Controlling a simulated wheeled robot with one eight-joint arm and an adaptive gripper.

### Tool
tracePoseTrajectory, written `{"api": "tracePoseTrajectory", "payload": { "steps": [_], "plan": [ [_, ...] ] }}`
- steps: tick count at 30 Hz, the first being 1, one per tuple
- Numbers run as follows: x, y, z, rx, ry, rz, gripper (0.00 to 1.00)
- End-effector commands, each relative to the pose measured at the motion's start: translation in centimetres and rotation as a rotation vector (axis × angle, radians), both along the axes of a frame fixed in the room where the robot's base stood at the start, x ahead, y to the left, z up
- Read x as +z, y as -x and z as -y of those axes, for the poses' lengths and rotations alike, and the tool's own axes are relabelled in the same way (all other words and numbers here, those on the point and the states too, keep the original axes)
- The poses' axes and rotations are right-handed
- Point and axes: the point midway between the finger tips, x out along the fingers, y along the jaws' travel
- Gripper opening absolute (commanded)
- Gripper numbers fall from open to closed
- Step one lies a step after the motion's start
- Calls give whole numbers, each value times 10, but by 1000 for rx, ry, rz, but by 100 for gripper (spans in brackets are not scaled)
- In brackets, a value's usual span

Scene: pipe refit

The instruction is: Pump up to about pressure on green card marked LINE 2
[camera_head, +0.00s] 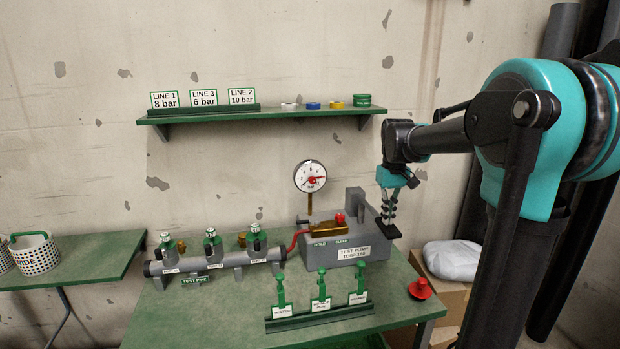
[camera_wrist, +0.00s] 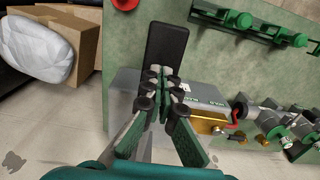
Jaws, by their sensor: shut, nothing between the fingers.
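The green-edged card LINE 2, 10 bar (camera_head: 242,96) stands at the right of the card row on the wall shelf. The grey test pump (camera_head: 335,245) sits at the table's back right, with a black pad (camera_head: 386,230) on its right; the pad also shows in the wrist view (camera_wrist: 166,45). A round white gauge (camera_head: 310,177) stands above the pump; its red needle points right, but the reading is too small to tell. My gripper (camera_head: 388,217) is shut and empty, fingers down, at the pad. In the wrist view its fingertips (camera_wrist: 165,75) overlap the pad; contact is unclear.
A valved test pipe (camera_head: 215,260) lies left of the pump, joined by a red hose (camera_head: 298,238). A green rack (camera_head: 320,317) of labelled tools stands in front. A red knob (camera_head: 420,288) is at the right edge. Cardboard boxes (camera_head: 452,296) stand beyond it.

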Motion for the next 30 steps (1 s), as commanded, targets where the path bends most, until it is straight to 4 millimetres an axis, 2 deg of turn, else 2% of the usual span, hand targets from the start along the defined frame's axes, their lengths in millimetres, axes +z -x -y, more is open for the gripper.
{"api": "tracePoseTrajectory", "payload": {
  "steps": [15,20,30],
  "plan": [
    [-47,0,0,0,0,0,0],
    [-39,0,0,0,0,0,0],
    [8,0,0,0,0,0,0]
  ]
}}
